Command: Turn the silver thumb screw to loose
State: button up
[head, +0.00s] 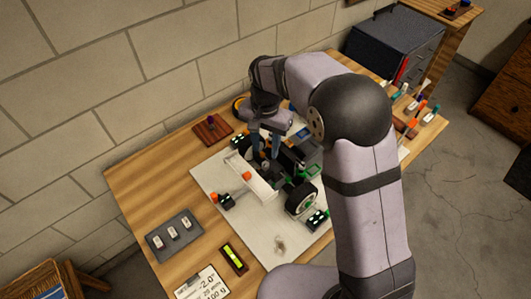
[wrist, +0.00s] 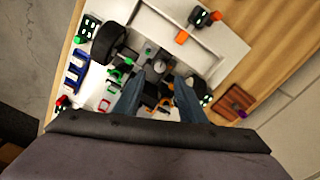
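The RC racecar stands on a white mat, with a black wheel (head: 301,199) and a long white front piece (head: 250,176) showing. In the wrist view the black wheel (wrist: 108,41) is at upper left. A small round grey-silver piece (wrist: 159,66), which looks like the silver thumb screw, sits on the dark middle of the car. My gripper (wrist: 157,84) points down at the car, its two blue fingers apart with a gap between them. The silver piece lies just beyond the fingertips, roughly in line with the gap. In the head view my gripper (head: 266,153) hides that area.
Small black blocks with green-white lights stand around the car, one at front right (head: 317,219). A grey switch panel (head: 173,235), a yellow-green level (head: 233,259) and a scale display (head: 203,284) lie at front left. A dark red block (head: 212,130) lies behind. Tools stand at right.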

aim_at(265, 164)
jog(key=m, duration=0.4)
jog(key=shift+m, duration=0.4)
jog(key=shift+f, duration=0.15)
jog(key=shift+f+p, duration=1.05)
jog(key=shift+f, duration=2.5)
